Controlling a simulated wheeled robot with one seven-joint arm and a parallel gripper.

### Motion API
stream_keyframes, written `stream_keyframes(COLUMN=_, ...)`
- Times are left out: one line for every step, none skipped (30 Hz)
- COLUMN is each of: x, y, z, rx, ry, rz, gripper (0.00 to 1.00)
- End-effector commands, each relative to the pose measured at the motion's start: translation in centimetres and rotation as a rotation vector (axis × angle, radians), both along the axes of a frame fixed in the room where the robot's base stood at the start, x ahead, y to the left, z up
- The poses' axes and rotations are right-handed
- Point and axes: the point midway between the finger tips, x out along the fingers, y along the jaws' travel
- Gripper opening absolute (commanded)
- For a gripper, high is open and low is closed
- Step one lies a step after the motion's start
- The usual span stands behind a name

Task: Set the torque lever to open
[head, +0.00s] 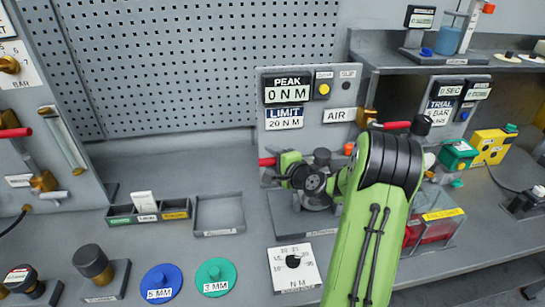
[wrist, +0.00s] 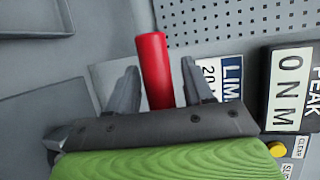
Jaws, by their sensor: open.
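A red lever handle (wrist: 154,70) stands between the two fingers of my gripper (wrist: 159,66) in the wrist view. The fingers are open, with a visible gap on each side of the handle. In the head view, the red handle (head: 267,161) shows at the left edge of the torque test panel (head: 340,92), by my gripper (head: 277,170). My green arm hides the rest of the lever and its pivot. The panel's display (head: 287,91) reads PEAK 0 N M, with a LIMIT 20 N M label (head: 285,117) below it.
Another red handle (head: 392,125) lies to the right, beside the AIR label (head: 340,115). A dial (head: 293,261) stands on the bench below. An empty grey tray (head: 219,214) and blue (head: 162,281) and green (head: 216,276) discs lie left. A pegboard (head: 200,60) rises behind.

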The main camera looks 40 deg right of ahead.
Motion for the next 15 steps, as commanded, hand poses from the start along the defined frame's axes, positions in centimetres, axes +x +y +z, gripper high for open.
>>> stream_keyframes(x=0.29, y=0.04, z=-0.03, rx=-0.001, ry=0.000, rz=0.001, gripper=0.51)
stream_keyframes(x=0.39, y=0.02, z=-0.07, rx=-0.001, ry=0.000, rz=0.000, gripper=0.51)
stream_keyframes(x=0.44, y=-0.01, z=-0.10, rx=-0.001, ry=0.000, rz=-0.001, gripper=0.51)
stream_keyframes(x=0.45, y=-0.02, z=-0.11, rx=-0.001, ry=0.000, rz=-0.001, gripper=0.51)
stream_keyframes(x=0.44, y=-0.03, z=-0.12, rx=-0.001, ry=0.000, rz=-0.001, gripper=0.51)
stream_keyframes(x=0.43, y=-0.03, z=-0.13, rx=-0.001, ry=0.000, rz=-0.001, gripper=0.51)
stream_keyframes(x=0.42, y=-0.02, z=-0.13, rx=-0.001, ry=0.000, rz=-0.001, gripper=0.51)
stream_keyframes(x=0.42, y=-0.02, z=-0.13, rx=-0.001, ry=0.000, rz=-0.001, gripper=0.51)
stream_keyframes(x=0.41, y=-0.02, z=-0.13, rx=-0.001, ry=0.000, rz=-0.001, gripper=0.48)
stream_keyframes(x=0.40, y=-0.01, z=-0.13, rx=-0.001, ry=0.000, rz=-0.001, gripper=0.44)
stream_keyframes(x=0.40, y=-0.01, z=-0.13, rx=-0.001, ry=0.000, rz=0.000, gripper=0.39)
stream_keyframes(x=0.40, y=-0.01, z=-0.13, rx=-0.001, ry=0.000, rz=0.000, gripper=0.33)
stream_keyframes(x=0.39, y=0.00, z=-0.14, rx=-0.001, ry=0.000, rz=0.000, gripper=0.28)
stream_keyframes(x=0.39, y=0.00, z=-0.14, rx=-0.001, ry=0.000, rz=0.000, gripper=0.24)
stream_keyframes(x=0.39, y=0.00, z=-0.14, rx=-0.001, ry=0.001, rz=0.000, gripper=0.18)
